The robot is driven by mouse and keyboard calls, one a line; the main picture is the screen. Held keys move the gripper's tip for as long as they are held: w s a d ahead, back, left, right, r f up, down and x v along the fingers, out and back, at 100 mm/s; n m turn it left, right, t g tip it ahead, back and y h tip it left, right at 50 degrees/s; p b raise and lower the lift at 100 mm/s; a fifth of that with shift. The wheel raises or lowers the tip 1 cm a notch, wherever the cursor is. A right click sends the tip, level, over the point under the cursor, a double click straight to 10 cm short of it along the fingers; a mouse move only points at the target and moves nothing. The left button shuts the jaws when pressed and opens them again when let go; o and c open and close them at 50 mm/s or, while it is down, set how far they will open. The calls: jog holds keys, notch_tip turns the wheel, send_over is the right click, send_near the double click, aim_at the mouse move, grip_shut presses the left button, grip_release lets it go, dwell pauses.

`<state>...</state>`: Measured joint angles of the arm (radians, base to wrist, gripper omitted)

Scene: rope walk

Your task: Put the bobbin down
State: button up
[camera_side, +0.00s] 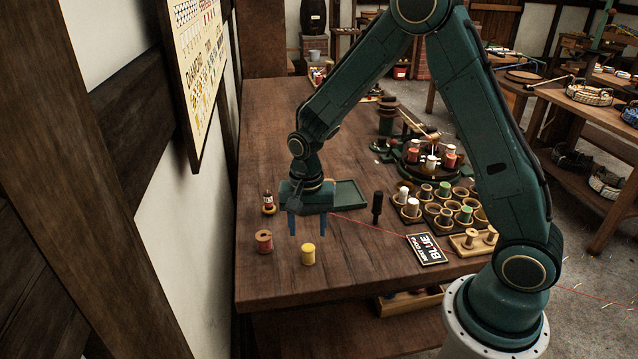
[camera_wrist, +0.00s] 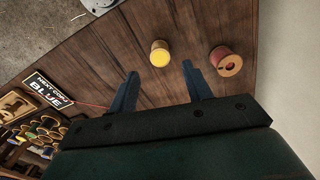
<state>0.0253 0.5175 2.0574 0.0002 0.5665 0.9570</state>
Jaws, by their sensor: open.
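A yellow bobbin (camera_side: 308,254) stands upright on the bare wooden table top (camera_side: 275,285). In the wrist view the yellow bobbin (camera_wrist: 160,54) shows just beyond the gap between the fingertips. A red-brown bobbin (camera_side: 264,241) stands to its left in the side view, and it also shows in the wrist view (camera_wrist: 226,61), right of the fingers. My gripper (camera_side: 307,230) is open and empty above the table, with its fingers pointing down and the yellow bobbin clear of them. Both blue fingers show in the wrist view (camera_wrist: 160,71).
A black post (camera_side: 377,207), a "BLUE" card (camera_side: 427,249) and a rack of bobbins (camera_side: 440,213) are to the right. A red thread (camera_side: 375,228) crosses the table.

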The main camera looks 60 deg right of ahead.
aim_at(309, 248)
jog(key=shift+r, duration=2.35)
jog(key=s+r+n+t, duration=0.1)
jog(key=s+r+n, duration=0.25)
jog(key=r, duration=0.35)
jog(key=s+r+n+t, duration=0.2)
jog(key=s+r, duration=0.3)
jog(key=r, duration=0.1)
jog(key=s+a+r+n+t, duration=0.1)
jog(key=s+r+n, duration=0.4)
jog(key=s, duration=0.8)
jog(key=shift+s+n+t, duration=0.3)
jog(key=shift+n+t, duration=0.05)
jog(key=shift+t, duration=0.45)
